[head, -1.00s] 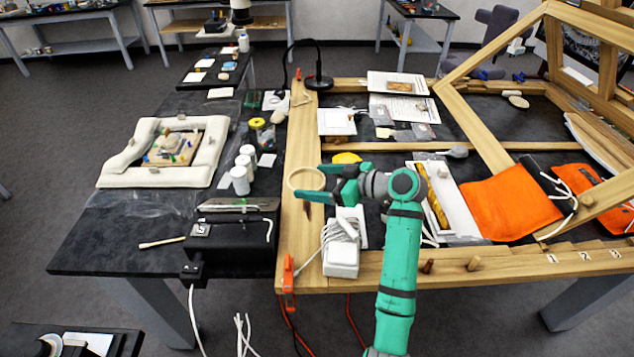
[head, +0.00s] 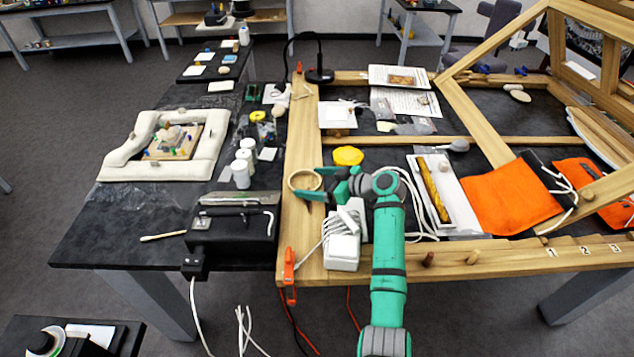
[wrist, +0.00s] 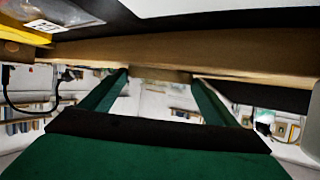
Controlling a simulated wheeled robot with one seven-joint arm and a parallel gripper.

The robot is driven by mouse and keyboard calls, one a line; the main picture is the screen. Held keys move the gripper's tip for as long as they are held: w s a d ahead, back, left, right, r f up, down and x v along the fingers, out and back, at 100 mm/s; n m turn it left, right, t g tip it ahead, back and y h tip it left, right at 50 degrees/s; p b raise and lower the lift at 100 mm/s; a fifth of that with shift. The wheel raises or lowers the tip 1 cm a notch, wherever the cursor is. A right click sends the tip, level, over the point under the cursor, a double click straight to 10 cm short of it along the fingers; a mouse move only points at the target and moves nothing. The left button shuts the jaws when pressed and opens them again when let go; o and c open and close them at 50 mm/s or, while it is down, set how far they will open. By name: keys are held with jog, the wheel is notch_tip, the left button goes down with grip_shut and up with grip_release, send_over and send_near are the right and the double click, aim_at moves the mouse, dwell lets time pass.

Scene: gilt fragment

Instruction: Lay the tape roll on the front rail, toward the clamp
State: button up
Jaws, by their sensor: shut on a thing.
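The tape roll (head: 304,181) is a pale tan ring over the left side beam of the wooden frame. My gripper (head: 314,183) is shut on its right side. In the wrist view, part of the tape roll (wrist: 160,75) shows between my fingertips (wrist: 160,77). I cannot tell whether the roll touches the beam. The front rail (head: 480,263) is the wooden beam along the frame's near edge. An orange clamp (head: 289,272) sits at its left end, nearer the camera than the roll.
A white box with a coiled cable (head: 342,248) stands on the front rail, right of the clamp. A yellow lump (head: 348,156) lies just beyond my gripper. A black device (head: 235,235) sits left of the frame.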

jog(key=shift+a, duration=0.65)
jog(key=shift+d, duration=0.1)
jog(key=o, duration=1)
jog(key=shift+d, duration=0.3)
jog(key=shift+s+d+r, duration=0.15)
jog(key=shift+d, duration=0.15)
jog(key=v, duration=0.9)
jog(key=shift+d, duration=0.15)
jog(key=shift+v, duration=1.05)
